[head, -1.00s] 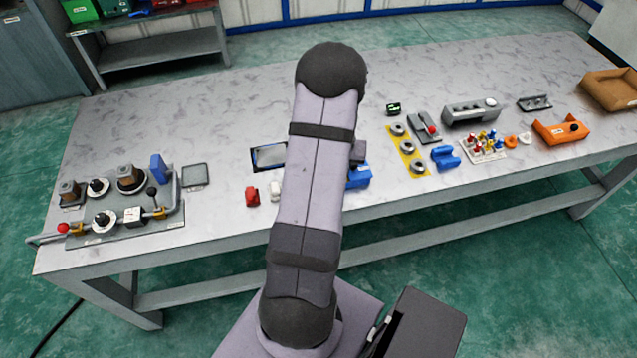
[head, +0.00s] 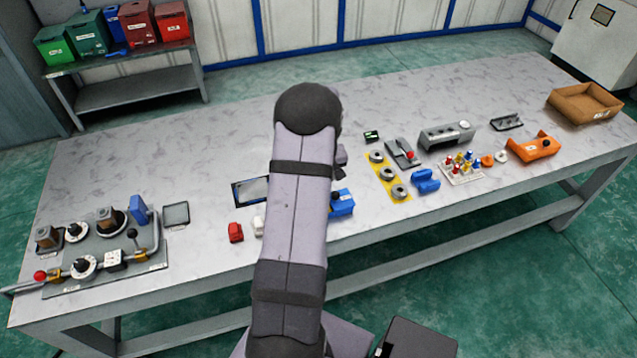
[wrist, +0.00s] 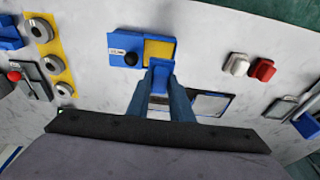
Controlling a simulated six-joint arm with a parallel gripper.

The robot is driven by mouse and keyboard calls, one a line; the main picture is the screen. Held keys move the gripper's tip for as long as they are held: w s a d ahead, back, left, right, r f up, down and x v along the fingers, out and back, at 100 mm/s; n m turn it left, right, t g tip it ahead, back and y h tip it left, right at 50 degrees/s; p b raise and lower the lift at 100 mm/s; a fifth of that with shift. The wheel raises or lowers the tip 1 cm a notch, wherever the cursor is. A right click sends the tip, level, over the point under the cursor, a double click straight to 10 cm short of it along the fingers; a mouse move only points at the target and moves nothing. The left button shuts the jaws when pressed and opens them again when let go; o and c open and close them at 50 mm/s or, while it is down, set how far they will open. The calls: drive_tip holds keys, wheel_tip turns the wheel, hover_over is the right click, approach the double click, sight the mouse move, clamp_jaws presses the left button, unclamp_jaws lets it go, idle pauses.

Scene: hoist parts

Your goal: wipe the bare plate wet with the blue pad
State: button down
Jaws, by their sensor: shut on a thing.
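My gripper (wrist: 162,92) points down and is shut on a blue piece, which I take to be the blue pad (wrist: 160,67). The pad is at the near edge of a yellow square (wrist: 158,51) in a blue tray (wrist: 121,42); I cannot tell whether they touch. A grey plate in a dark frame (wrist: 208,105) lies beyond the fingers in the wrist view, partly hidden by them.
The tray has a black knob (wrist: 130,59). Red (head: 236,232) and white (head: 259,225) blocks lie near the front edge. A fixture board (head: 97,270) and a small grey plate (head: 175,214) are left. Rings on a yellow strip (head: 388,177) are right. The table's back is clear.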

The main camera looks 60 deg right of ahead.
drive_tip(key=shift+f, duration=0.15)
drive_tip(key=shift+f+b, duration=2.25)
drive_tip(key=shift+f, duration=0.9)
drive_tip(key=shift+a+f, duration=0.1)
drive_tip(key=shift+f, duration=0.2)
drive_tip(key=shift+r, duration=0.15)
drive_tip(key=shift+r+p, duration=2.1)
drive_tip(key=shift+r, duration=1.35)
